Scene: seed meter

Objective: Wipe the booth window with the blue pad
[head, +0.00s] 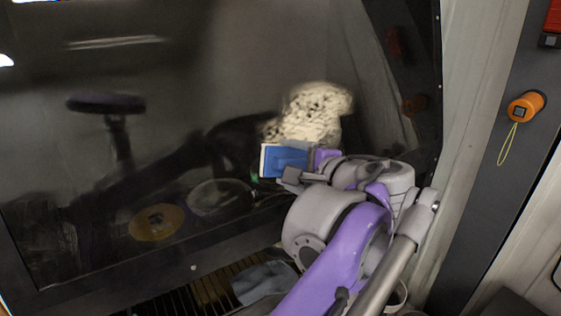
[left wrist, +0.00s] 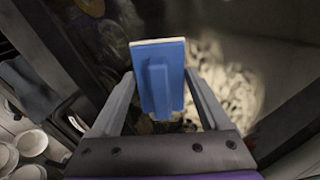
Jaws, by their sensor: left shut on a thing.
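The blue pad (head: 287,162) is a flat block with a pale face and a raised blue grip on its back; it also shows in the left wrist view (left wrist: 174,62). My left gripper (head: 293,177) is shut on the grip, with a finger on each side in the left wrist view (left wrist: 158,100). The booth window (head: 190,75) is a large dark pane. A pale, speckled dirty patch (head: 315,112) shows on it just above the pad, and also in the left wrist view (left wrist: 225,85). I cannot tell whether the pad touches the glass. My right gripper is not in view.
A grey-blue cloth (head: 263,283) lies on a slatted ledge (head: 222,292) below the window. An orange device (head: 525,106) with a yellow loop hangs on the post at right. White cups (left wrist: 32,143) show at lower left in the left wrist view.

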